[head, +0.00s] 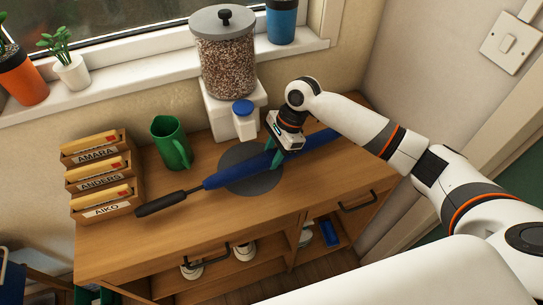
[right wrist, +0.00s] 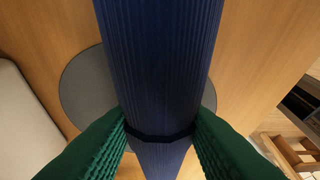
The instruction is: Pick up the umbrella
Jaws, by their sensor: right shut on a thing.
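The umbrella (head: 238,169) is blue and folded, with a black handle (head: 161,203) at its left end. It lies lengthwise across the wooden cabinet top, over a round dark grey mat (head: 265,186). My right gripper (head: 275,158) comes down from above and is shut on the umbrella's blue body, right of its middle. In the right wrist view the umbrella (right wrist: 160,65) runs between the two green fingers (right wrist: 162,140), which press on both its sides near a dark strap. Whether the umbrella is clear of the top, I cannot tell. My left gripper is not in view.
Labelled letter trays (head: 100,175) stand at the left. The cabinet's front strip (head: 170,240) is bare. The wall is close on the right.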

